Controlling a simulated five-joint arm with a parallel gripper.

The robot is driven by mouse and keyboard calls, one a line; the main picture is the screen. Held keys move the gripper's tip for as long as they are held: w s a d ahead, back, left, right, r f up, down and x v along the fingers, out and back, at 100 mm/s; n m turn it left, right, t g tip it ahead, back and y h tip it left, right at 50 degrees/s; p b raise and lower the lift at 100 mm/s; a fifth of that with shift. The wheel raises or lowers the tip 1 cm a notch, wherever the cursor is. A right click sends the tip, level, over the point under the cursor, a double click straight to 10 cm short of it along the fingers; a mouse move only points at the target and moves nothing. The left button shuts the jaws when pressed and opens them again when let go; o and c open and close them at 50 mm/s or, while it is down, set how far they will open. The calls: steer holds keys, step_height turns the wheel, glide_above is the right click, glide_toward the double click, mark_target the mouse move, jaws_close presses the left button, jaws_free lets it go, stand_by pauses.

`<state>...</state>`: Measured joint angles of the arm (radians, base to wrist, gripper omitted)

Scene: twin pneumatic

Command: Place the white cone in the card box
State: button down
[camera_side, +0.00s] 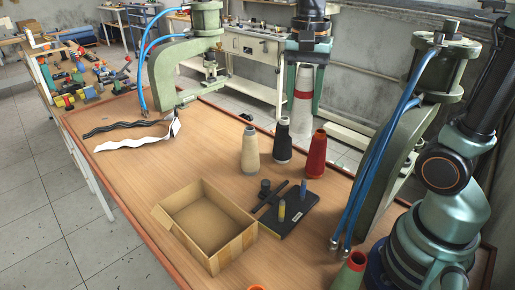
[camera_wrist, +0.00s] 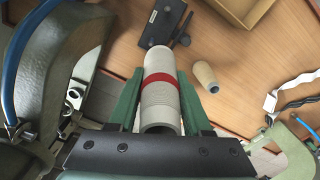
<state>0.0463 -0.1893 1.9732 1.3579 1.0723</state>
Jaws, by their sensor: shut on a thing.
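A white cone with a red band (camera_side: 304,80) is held between the green fingers of my gripper (camera_side: 299,108), in the air beyond the table's right-hand back edge in the side view. In the wrist view the cone (camera_wrist: 160,100) fills the space between the fingers, its open end towards the camera. My gripper (camera_wrist: 160,78) is shut on it. The open card box (camera_side: 236,250) stands at the table's front, empty as far as I see, well away from the gripper. The box (camera_wrist: 266,12) is cut off at the top of the wrist view.
A beige cone (camera_side: 249,153), a black cone (camera_side: 283,142) and a red cone (camera_side: 317,155) stand on the table (camera_side: 150,180). A black plate with pegs (camera_side: 298,220) sits beside the box. Green presses (camera_side: 160,75) (camera_side: 400,140) with blue hoses flank the table.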

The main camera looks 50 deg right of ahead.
steer(key=w+a, duration=0.4)
steer(key=a, duration=0.7)
steer(key=w+a, duration=0.4)
steer(key=a, duration=0.6)
steer(key=shift+m, duration=0.4)
steer(key=shift+w+a+f, duration=0.15)
steer(key=shift+f, duration=5.1)
steer(key=shift+w+a+f, duration=0.1)
steer(key=shift+f, duration=5.15)
steer(key=shift+f, duration=0.15)
steer(key=shift+c, duration=1.7)
jaws_free()
